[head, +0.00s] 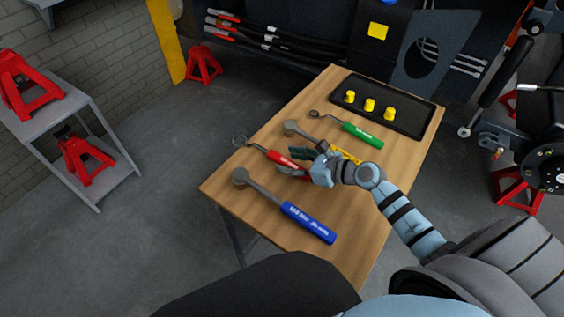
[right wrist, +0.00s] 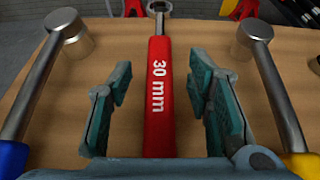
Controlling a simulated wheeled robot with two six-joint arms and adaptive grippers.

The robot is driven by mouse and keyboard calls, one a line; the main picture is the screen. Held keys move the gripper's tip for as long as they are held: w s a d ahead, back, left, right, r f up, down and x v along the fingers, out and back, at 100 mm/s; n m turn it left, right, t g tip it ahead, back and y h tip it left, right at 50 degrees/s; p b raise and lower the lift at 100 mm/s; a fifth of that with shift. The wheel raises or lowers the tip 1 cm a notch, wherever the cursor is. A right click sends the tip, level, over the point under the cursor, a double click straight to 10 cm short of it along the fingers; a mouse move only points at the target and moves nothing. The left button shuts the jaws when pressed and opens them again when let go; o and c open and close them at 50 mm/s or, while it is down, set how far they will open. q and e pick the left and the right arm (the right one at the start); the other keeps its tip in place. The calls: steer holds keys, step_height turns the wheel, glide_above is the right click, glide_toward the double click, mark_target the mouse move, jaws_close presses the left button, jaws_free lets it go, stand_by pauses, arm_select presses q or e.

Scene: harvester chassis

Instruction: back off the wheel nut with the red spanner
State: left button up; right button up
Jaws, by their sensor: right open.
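The red spanner (head: 282,159) lies on the wooden workbench, its ring end pointing to the far left. In the right wrist view its red handle (right wrist: 160,75) reads "30 mm". My right gripper (head: 295,163) is open over the handle; in the right wrist view its teal finger pads (right wrist: 163,100) stand on either side, with gaps between pads and handle. A wheel hub (head: 548,166) with studs or nuts shows at the right edge; I cannot single out the wheel nut. My left gripper is not in view.
On the workbench (head: 350,222) lie a blue-handled tool (head: 307,222), a yellow-handled tool (head: 345,154) and a green-handled spanner (head: 362,134). A black tray (head: 412,122) holds three yellow pieces. Red jack stands and a grey shelf (head: 108,185) stand left. The bench's near right part is clear.

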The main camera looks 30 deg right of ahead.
steer(key=shift+x, duration=1.05)
steer(key=shift+s, duration=0.1)
jaws_close()
step_height(320, 180, up, 20)
steer(key=p, duration=0.9)
steer(key=c, duration=0.7)
jaws_free()
jaws_close()
